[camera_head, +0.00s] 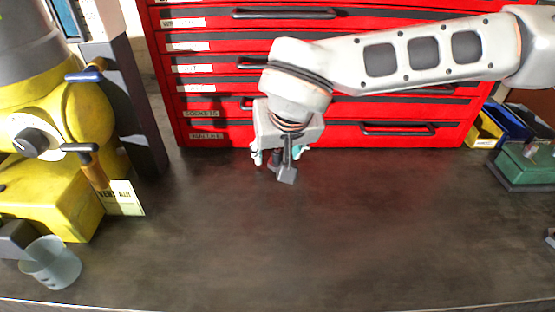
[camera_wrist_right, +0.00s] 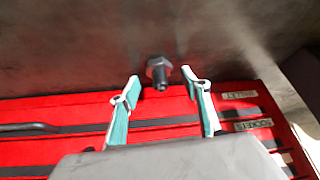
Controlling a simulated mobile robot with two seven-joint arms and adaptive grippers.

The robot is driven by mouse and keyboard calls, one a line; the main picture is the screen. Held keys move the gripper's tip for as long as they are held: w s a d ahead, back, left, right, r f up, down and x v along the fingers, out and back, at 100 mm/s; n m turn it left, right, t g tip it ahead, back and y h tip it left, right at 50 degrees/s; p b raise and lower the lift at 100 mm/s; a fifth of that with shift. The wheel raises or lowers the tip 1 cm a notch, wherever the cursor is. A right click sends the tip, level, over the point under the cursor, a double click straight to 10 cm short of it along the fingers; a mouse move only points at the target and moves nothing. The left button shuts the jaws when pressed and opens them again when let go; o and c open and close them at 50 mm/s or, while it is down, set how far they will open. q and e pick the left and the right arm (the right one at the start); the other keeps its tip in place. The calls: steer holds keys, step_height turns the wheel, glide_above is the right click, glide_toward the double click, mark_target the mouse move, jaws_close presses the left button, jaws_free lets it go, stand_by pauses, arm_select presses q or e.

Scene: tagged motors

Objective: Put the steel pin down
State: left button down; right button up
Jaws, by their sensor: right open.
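The steel pin (camera_head: 287,174) is dark grey with a wider block-like head at its lower end and a thin shaft pointing up. It is at the bench top in front of the red drawer cabinet. My right gripper (camera_head: 279,156) points down above it, its teal-edged fingers apart. In the right wrist view the pin (camera_wrist_right: 158,70) shows its hexagonal head and short shaft just beyond the gap between the open fingertips (camera_wrist_right: 161,82). No finger visibly touches it. My left gripper is in neither view.
The red drawer cabinet (camera_head: 228,49) stands close behind my right gripper. A yellow machine (camera_head: 52,205) with handles and a tag (camera_head: 124,198) fills the left, with a translucent cup (camera_head: 52,264) in front. A green box (camera_head: 526,166) and bins (camera_head: 487,131) are right. The bench's front middle is clear.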

steer(key=shift+w+f, duration=0.25)
steer(key=shift+f, duration=0.2)
steer(key=shift+r, duration=0.1)
steer(key=c, duration=0.9)
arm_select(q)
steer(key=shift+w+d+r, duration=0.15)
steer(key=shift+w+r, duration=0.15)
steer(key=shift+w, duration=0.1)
arm_select(e)
jaws_close()
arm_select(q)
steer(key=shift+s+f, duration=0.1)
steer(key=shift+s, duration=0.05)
